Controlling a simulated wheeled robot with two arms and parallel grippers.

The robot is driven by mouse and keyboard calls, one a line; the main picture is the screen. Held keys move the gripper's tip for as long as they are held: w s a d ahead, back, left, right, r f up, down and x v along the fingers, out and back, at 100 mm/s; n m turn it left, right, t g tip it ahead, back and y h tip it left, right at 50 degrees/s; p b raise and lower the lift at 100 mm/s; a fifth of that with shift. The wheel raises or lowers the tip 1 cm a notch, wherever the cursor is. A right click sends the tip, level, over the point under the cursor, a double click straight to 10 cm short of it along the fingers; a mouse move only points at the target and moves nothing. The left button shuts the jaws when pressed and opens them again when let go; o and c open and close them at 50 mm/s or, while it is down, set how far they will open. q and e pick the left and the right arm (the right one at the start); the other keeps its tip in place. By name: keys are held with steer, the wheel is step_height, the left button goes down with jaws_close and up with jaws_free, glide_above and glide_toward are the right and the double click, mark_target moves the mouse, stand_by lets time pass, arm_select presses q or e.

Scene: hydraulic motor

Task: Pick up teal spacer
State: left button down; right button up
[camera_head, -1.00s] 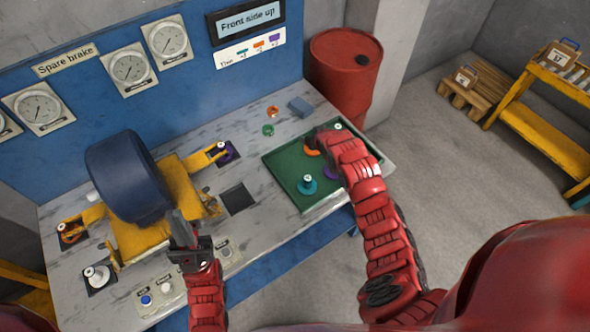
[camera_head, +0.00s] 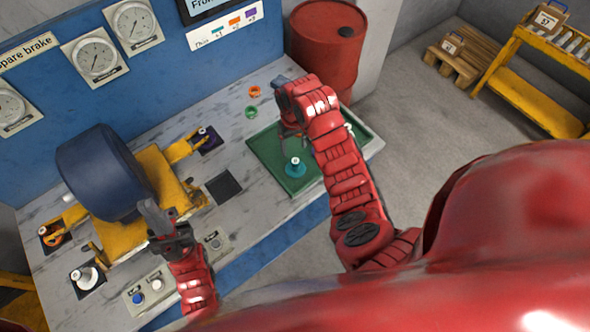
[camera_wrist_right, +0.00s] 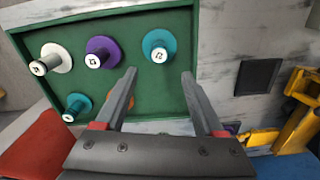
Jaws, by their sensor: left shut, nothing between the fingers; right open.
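A teal spacer (camera_head: 295,168) with a white numbered top stands upright on the green tray (camera_head: 268,156), near its left part. In the right wrist view this spacer (camera_wrist_right: 159,48) lies just beyond and between the fingertips of my right gripper (camera_wrist_right: 159,77). The right gripper (camera_head: 290,128) is open and empty above the tray, apart from the spacer. A second teal spacer (camera_wrist_right: 76,106) stands near the tray edge at lower left of the wrist view; my arm hides it in the head view. My left gripper (camera_head: 152,212) is shut and empty beside the dark blue cylinder (camera_head: 100,175).
A purple spacer (camera_wrist_right: 103,52) and a white spacer (camera_wrist_right: 56,58) share the tray. An orange piece (camera_wrist_right: 122,101) is partly hidden by a finger. An orange ring (camera_head: 254,91) and a green ring (camera_head: 251,112) lie behind the tray. A red barrel (camera_head: 327,45) stands at the back.

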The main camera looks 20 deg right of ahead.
mark_target(295, 160)
steer(key=shift+f, duration=0.95)
steer(key=shift+f+p, duration=0.3)
steer(key=shift+p, duration=0.2)
steer(key=shift+s+f, duration=0.1)
steer(key=shift+f, duration=0.45)
steer(key=shift+s+f+p, duration=0.1)
steer(key=shift+f+p, duration=0.3)
steer(key=shift+p, duration=0.25)
step_height(295, 160, down, 3)
steer(key=shift+s+d+p, duration=0.1)
steer(key=shift+p, duration=0.6)
steer(key=shift+f, duration=0.8)
steer(key=shift+c, duration=0.2)
jaws_close()
